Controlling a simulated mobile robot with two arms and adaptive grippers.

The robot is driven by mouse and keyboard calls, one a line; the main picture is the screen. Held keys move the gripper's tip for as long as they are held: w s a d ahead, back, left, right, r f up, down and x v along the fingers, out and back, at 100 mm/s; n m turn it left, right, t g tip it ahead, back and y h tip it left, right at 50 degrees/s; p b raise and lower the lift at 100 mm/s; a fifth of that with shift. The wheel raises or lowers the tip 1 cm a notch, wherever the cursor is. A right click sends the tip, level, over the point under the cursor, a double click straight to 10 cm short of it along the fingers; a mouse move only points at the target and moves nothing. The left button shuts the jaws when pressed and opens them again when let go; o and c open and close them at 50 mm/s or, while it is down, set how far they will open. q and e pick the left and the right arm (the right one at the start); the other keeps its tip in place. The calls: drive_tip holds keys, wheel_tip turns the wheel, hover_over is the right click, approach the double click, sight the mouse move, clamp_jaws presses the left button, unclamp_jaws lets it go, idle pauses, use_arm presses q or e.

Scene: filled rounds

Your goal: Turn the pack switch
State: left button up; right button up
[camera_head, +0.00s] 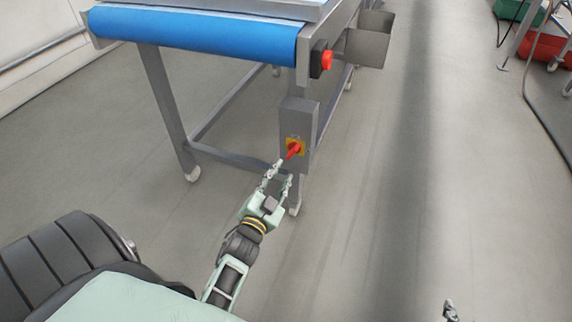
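The pack switch (294,149) is a red rotary handle on a yellow plate. It is on the front of a grey box (299,112) fixed to the conveyor's near leg. The handle looks slanted, from lower left to upper right. My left gripper (279,176) is just below and left of the switch, with its fingers apart and pointing up towards it. Nothing shows between the fingers. I cannot tell whether a fingertip touches the box. Only a small tip of my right gripper (450,311) shows at the bottom edge.
The conveyor has a blue belt (200,32) and a steel frame on legs. A red button (326,60) sits above the switch box, beside a grey metal bin (368,40). Red (547,47) and green crates stand far right near a hose. The floor at right is clear.

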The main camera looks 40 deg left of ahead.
use_arm(q)
drive_tip(key=v, duration=0.2)
drive_tip(key=shift+s, duration=0.3)
